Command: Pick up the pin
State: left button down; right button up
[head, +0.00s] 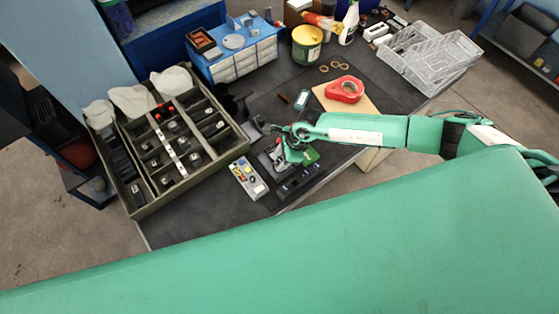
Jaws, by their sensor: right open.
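My right gripper (256,128) reaches in from the right on a green and white arm. It is open, over the dark bench mat just right of the sorting tray (189,66). The tray is divided into compartments that hold several small dark parts and a few red ones. I cannot make out the pin; it is too small to tell from the other parts or is hidden. My left gripper is not in view.
A control box with coloured buttons (248,178) and dark fixtures (297,182) stand near the front edge. Bare mat (205,202) shows at front left.

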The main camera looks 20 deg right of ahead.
aim_at(281, 160)
grip_shut()
dwell(0.3)
notch_tip(281, 160, up, 20)
jog(key=b, duration=0.6)
